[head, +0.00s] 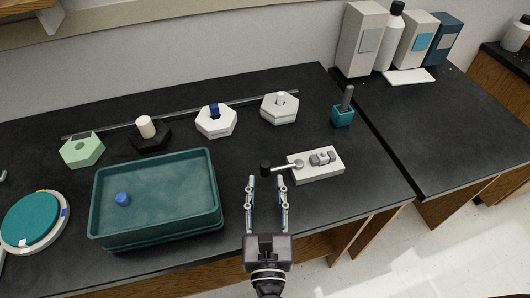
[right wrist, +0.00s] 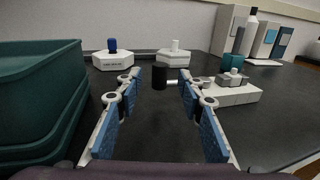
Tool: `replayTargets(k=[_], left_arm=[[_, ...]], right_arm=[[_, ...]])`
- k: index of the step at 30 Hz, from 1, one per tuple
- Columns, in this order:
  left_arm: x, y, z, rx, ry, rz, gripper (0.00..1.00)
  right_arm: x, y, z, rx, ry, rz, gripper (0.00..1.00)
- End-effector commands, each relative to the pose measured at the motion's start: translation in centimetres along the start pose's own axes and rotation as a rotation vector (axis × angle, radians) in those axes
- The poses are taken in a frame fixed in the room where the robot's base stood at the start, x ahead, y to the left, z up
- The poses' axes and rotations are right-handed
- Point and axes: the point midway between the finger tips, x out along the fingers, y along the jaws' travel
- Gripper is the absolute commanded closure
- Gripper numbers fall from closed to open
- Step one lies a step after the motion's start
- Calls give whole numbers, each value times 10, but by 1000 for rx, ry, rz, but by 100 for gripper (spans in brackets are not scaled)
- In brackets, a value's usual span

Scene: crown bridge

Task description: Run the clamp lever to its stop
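The clamp lever (head: 284,166) is a thin metal bar with a black knob (head: 265,168) at its left end. It joins a cream clamp block (head: 327,173) with metal parts on top. In the right wrist view the black knob (right wrist: 159,76) shows upright beyond and between my fingers, with the block (right wrist: 235,96) to the right. My right gripper (head: 268,181) is open and empty, its fingertips just short of the knob on the near side. It also shows open in the right wrist view (right wrist: 157,80). My left gripper is not in view.
A teal tray (head: 160,237) holding a blue piece stands left of my right gripper. Several hexagonal holders (head: 216,123) stand along a rail behind. A teal holder (head: 342,117) with a grey peg stands behind the block. The bench's front edge is near.

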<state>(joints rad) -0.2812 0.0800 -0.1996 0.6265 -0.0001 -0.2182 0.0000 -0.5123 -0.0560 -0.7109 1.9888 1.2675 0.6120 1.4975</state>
Motion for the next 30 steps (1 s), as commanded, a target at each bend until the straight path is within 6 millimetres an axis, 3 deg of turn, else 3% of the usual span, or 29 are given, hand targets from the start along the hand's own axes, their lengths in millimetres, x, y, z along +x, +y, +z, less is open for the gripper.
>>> replayTargets(k=[11,16,24,30], left_arm=[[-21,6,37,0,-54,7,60],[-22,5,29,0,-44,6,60],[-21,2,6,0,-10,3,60],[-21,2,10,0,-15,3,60]], right_arm=[[58,0,3,-2,-3,0,64],[70,0,1,-2,-1,0,64],[71,0,0,-2,0,0,64],[71,0,0,-2,0,0,86]])
